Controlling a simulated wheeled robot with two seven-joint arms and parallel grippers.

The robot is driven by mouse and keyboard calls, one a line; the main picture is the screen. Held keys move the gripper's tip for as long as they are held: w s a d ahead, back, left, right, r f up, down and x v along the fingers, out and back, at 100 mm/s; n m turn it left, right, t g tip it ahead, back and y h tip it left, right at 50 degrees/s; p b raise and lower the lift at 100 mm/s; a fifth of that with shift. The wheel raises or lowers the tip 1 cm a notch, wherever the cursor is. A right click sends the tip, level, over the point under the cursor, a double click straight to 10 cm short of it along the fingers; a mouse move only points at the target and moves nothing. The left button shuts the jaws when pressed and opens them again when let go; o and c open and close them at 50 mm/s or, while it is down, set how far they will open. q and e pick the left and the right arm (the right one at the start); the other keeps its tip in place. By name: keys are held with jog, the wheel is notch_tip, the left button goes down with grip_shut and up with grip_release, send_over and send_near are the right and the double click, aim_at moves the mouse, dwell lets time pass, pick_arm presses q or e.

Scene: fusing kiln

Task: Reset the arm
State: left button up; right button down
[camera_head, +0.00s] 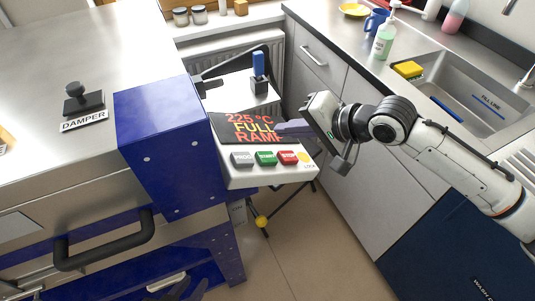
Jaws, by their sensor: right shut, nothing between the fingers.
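My right arm comes in from the right, and its gripper (282,127) is shut and empty. Dark finger-like tips at the bottom edge look like my left gripper (190,291), mostly cut off, in front of the kiln's lower front.
The blue and steel kiln (160,130) fills the left, with a black front handle (105,241) and a damper knob (77,92). A blue lever (258,66) stands behind the panel. A counter with a sink (470,90) and soap bottle (383,42) lies right. Floor shows between.

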dwell(0.7)
jog(key=s+f+n+h, duration=0.1)
jog(key=s+f+n, duration=0.25)
jog(key=s, duration=0.25)
jog(key=s+f+n+h, duration=0.1)
jog(key=s+f+n, duration=0.1)
jog(key=s+f, duration=0.3)
jog(key=s+d+f+n+g+h, duration=0.1)
jog(key=s+d+f+g+h, duration=0.15)
jog(key=s+d, duration=0.55)
jog(key=s+d+f+n+g+h, duration=0.1)
jog(key=s+d+f+h, duration=0.2)
jog(key=s+d, duration=0.6)
jog(key=w+a+f+t+y, duration=0.2)
jog(key=a+f+t, duration=0.3)
jog(key=f, duration=0.7)
jog(key=a, duration=0.2)
jog(key=shift+w+a+f, duration=0.3)
jog(key=shift+w+f, duration=0.1)
